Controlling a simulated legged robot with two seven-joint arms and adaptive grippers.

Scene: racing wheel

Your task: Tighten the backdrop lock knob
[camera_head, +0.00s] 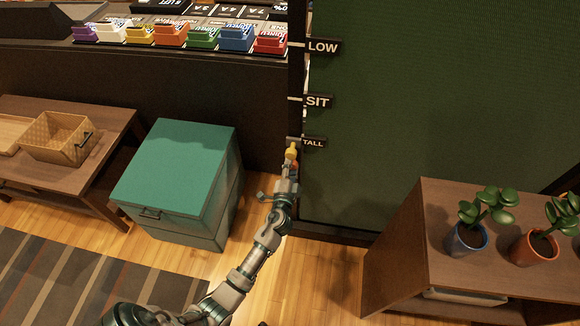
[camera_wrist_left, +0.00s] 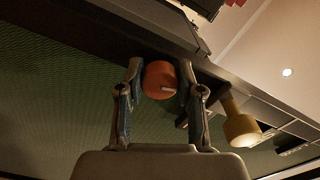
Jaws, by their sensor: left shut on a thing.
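An orange-red knob (camera_wrist_left: 159,80) with a pale mark on its face sits on the frame of the green backdrop. In the left wrist view, my left gripper (camera_wrist_left: 160,72) has one finger on each side of this knob and is shut on it. In the head view my left gripper (camera_head: 291,171) is at the backdrop's left post, below the TALL label (camera_head: 313,142), and mostly covers the knob. The backdrop (camera_head: 440,90) hangs to the right of it. A yellow handle (camera_head: 291,151) sits just above the gripper; it also shows in the wrist view (camera_wrist_left: 239,126). My right gripper is not in view.
LOW (camera_head: 322,46) and SIT (camera_head: 317,101) labels mark the post higher up. A teal-topped cabinet (camera_head: 178,160) stands left of my arm. A wooden cabinet (camera_head: 425,240) with potted plants stands at right. A low table with a basket (camera_head: 58,137) is far left.

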